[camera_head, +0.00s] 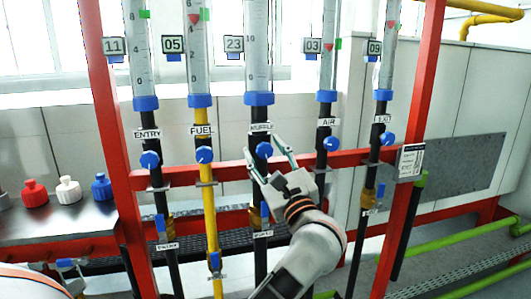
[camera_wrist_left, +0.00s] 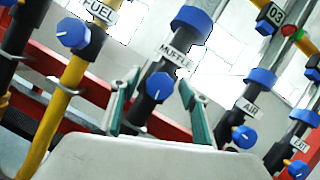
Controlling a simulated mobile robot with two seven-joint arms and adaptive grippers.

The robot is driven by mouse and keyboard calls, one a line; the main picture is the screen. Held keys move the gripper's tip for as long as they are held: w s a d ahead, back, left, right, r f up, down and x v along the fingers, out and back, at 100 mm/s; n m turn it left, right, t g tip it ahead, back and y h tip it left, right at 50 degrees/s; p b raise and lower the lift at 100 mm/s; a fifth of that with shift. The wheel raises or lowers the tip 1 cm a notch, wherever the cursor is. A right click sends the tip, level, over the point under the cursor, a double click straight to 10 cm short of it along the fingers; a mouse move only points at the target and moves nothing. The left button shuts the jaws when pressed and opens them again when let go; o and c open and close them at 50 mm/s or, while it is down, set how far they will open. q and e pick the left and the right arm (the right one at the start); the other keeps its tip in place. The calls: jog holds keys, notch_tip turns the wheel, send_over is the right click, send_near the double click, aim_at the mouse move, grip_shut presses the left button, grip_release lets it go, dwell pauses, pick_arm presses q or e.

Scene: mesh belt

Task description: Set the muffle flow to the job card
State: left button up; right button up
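The blue muffle knob (camera_head: 264,150) sits on the dark middle tube under the MUFFLE label (camera_head: 262,127). It also shows in the wrist view (camera_wrist_left: 159,86), with a white pointer line. My left gripper (camera_head: 261,144) is open, its two fingers spread on either side of the knob in the picture. In the wrist view the gripper's fingers (camera_wrist_left: 157,92) frame the knob without visible contact; exact depth is hard to tell. The muffle flow tube (camera_head: 257,50) stands above, with a tag reading 23 (camera_head: 234,45). A white card (camera_head: 410,162) hangs on the right red post, its text too small to read. My right gripper is out of view.
Similar knobs stand beside it: entry (camera_head: 150,159), fuel (camera_head: 204,154), air (camera_head: 331,144) and exit (camera_head: 387,138). A red crossbar (camera_head: 230,170) runs behind the tubes. Red, white and blue caps (camera_head: 68,190) stand on a bench at left.

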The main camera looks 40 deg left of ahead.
pick_arm(q)
jog(key=v, duration=1.2)
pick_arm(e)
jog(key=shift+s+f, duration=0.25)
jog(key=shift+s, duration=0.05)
